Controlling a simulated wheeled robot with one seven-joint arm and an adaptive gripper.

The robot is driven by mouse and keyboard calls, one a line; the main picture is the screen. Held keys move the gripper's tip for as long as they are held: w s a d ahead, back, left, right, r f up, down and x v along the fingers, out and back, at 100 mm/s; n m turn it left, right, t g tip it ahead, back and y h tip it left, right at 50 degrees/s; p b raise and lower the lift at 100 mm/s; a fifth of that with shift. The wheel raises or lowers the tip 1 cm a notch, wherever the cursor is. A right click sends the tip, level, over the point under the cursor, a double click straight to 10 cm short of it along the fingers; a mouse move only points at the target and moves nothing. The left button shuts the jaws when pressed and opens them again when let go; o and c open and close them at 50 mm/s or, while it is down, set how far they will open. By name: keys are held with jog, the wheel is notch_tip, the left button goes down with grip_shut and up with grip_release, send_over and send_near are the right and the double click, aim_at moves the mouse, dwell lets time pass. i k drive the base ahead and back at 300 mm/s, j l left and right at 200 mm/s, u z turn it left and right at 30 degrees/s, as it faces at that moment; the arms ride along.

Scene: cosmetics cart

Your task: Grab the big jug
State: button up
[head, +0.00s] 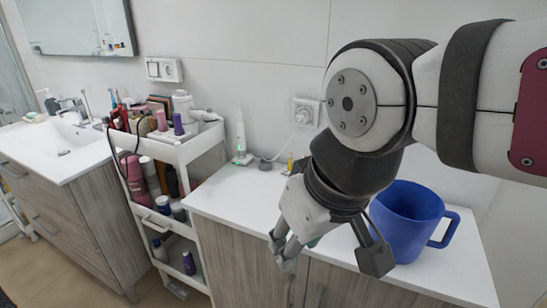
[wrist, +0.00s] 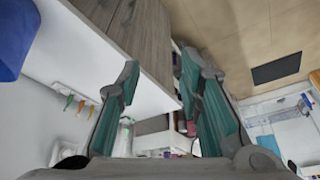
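The big jug is blue with a side handle, and it stands upright on the white countertop (head: 240,193) at the right in the head view. Its body (head: 408,225) is partly hidden behind my arm and wrist. A blue piece of the jug (wrist: 10,38) also shows at the top left edge of the wrist view. My gripper (head: 281,252) hangs at the front edge of the countertop, to the left of the jug and apart from it. In the wrist view my gripper (wrist: 158,80) has its two fingers spread, with nothing held between them.
A white electric toothbrush (head: 241,140) stands on the countertop by the wall. A small yellow item (head: 290,162) is near it, partly behind my wrist. A white cart (head: 187,150) full of bottles stands to the left, before the sink (head: 65,140). The countertop's left part is mostly clear.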

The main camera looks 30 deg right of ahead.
aim_at(407, 214)
jog(key=z, duration=0.6)
jog(key=l+z, duration=0.25)
jog(key=l, duration=0.15)
jog(key=j+z, duration=0.35)
jog(key=k+j+z, duration=0.1)
jog(key=j+z, duration=0.2)
jog(key=j, duration=0.25)
jog(key=k+j+z, duration=0.1)
jog(key=j+z, duration=0.25)
jog(key=j, duration=0.1)
